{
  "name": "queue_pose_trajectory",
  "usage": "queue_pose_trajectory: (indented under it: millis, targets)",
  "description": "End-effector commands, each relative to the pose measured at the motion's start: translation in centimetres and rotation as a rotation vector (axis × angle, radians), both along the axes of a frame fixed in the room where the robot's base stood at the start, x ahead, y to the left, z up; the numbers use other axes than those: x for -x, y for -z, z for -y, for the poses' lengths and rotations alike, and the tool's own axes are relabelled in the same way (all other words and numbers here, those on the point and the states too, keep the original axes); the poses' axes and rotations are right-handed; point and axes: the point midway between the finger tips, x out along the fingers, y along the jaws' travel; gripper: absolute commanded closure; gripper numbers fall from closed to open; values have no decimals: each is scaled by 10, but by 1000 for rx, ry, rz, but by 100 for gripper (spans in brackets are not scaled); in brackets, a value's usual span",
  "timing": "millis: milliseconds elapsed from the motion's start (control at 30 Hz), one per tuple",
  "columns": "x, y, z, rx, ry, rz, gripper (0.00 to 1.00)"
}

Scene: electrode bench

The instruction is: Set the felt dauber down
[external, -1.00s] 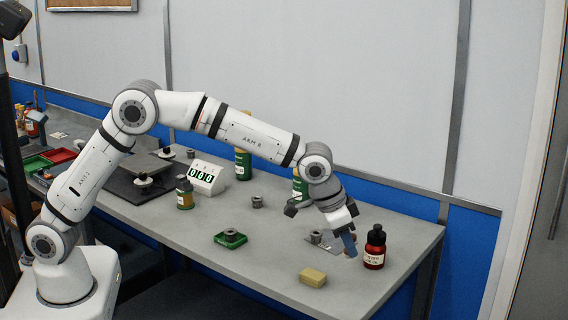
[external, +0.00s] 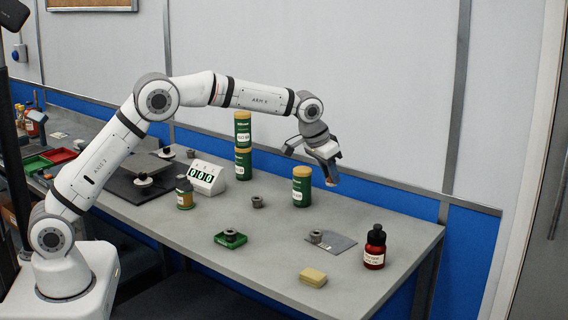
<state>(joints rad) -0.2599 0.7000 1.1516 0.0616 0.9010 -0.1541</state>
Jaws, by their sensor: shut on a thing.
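My gripper (external: 327,160) is raised above the right half of the bench, near the wall. The dauber is clear of the bench top and appears just right of the green canister (external: 302,188) with a yellow lid. I cannot tell how far apart they are in depth.
A red dark-capped bottle (external: 375,248), a yellow sponge block (external: 313,277) and a grey plate (external: 338,243) bearing a small grey part (external: 316,236) are below. Bare bench (external: 400,228) lies around the bottle.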

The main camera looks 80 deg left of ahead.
Motion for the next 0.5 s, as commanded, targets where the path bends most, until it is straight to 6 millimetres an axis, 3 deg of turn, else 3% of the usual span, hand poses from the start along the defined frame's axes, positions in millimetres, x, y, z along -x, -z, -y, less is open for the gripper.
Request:
queue_pose_trajectory:
  millis: [33,300,500]
  targets:
    - [5,-1,-32,0,-42,1,94]
    - [49,0,-174,0,-230,0,94]
    - [86,0,-249,-1,-332,0,94]
